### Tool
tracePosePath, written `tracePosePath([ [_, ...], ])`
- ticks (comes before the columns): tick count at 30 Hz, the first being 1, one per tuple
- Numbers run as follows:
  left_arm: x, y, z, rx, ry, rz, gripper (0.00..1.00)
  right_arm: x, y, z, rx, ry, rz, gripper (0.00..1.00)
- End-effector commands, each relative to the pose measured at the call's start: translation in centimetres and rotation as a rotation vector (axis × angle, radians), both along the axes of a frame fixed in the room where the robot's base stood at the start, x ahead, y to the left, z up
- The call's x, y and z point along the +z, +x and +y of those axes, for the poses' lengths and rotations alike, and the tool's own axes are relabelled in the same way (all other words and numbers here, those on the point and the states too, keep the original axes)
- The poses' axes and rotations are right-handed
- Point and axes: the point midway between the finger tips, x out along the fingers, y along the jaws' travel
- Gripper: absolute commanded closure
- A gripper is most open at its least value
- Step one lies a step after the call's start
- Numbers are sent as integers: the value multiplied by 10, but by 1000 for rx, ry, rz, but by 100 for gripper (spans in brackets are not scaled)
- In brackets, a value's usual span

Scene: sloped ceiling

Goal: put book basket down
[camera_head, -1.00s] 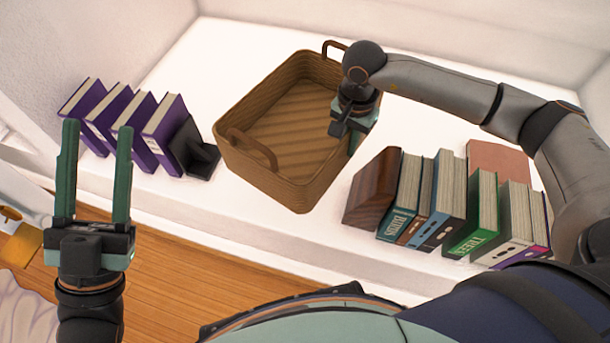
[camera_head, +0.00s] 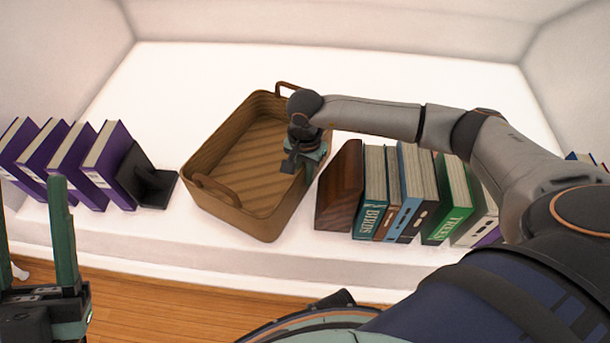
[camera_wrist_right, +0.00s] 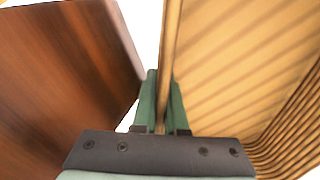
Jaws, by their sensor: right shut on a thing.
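The book basket (camera_head: 228,211) is an empty brown woven basket with two handles. It stands on the white shelf, turned at an angle, between the purple books and the wooden bookend. My right gripper (camera_head: 308,160) is at its right wall. In the right wrist view the gripper (camera_wrist_right: 162,100) is shut on the basket's thin wall, with the ribbed basket inside (camera_wrist_right: 245,60) to the right. My left gripper (camera_head: 33,235) is at the lower left, its two green fingers apart and nothing between them.
A wooden bookend (camera_head: 340,190) stands close right of the basket, with several books (camera_head: 400,190) beside it. Purple books (camera_head: 75,165) and a black bookend (camera_head: 148,180) stand on the left. The white shelf (camera_head: 430,75) is clear behind. A wooden floor (camera_head: 180,303) lies in front.

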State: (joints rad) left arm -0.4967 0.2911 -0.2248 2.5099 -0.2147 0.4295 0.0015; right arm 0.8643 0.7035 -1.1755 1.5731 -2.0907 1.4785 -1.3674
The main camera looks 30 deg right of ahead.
Motion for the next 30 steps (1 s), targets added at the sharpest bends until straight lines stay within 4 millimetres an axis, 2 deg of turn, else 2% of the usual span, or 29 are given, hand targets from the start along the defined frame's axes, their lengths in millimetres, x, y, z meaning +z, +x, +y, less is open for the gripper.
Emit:
tracePosePath([
  [9,-3,0,0,-2,-3,2,50,-1,2,1,0,3,-6,100],
  [10,-3,0,0,-3,-4,2,50,-3,1,0,0,0,-2,89],
  [18,-2,0,0,-3,-4,3,50,-1,1,0,0,0,-2,60],
  [26,0,0,-1,-4,-3,3,50,0,1,0,0,0,-2,60],
  [30,6,0,-1,-1,3,0,50,14,2,0,0,0,-5,60],
])
